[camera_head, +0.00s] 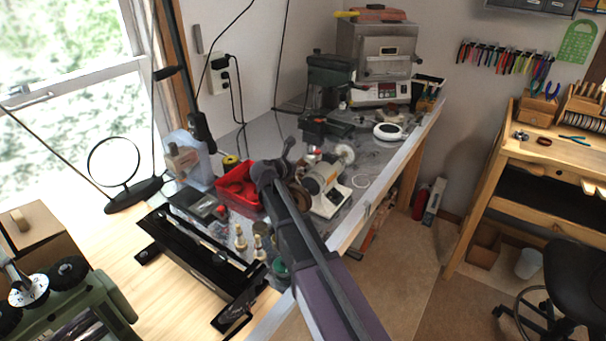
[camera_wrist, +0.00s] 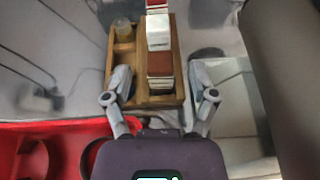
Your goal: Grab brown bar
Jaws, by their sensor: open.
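My gripper (camera_wrist: 161,82) is open in the wrist view, with one finger on each side and clear space between them. Beyond the fingers is a wooden tray (camera_wrist: 112,62) holding small blocks. A brown-topped block (camera_wrist: 159,65) lies in it, in line with the gap between the fingers; it may be the brown bar, but I cannot tell for sure. In the head view my gripper (camera_head: 275,170) is over the grey bench, beside the red bin. The tray and brown block are not clearly seen there.
A red bin (camera_head: 238,186) is left of my gripper. A white polishing machine (camera_head: 325,190) stands close on the right, and a kiln (camera_head: 377,60) stands at the back. Small bottles (camera_head: 259,240) and a black rack (camera_head: 195,262) are in front. The floor to the right is partly clear.

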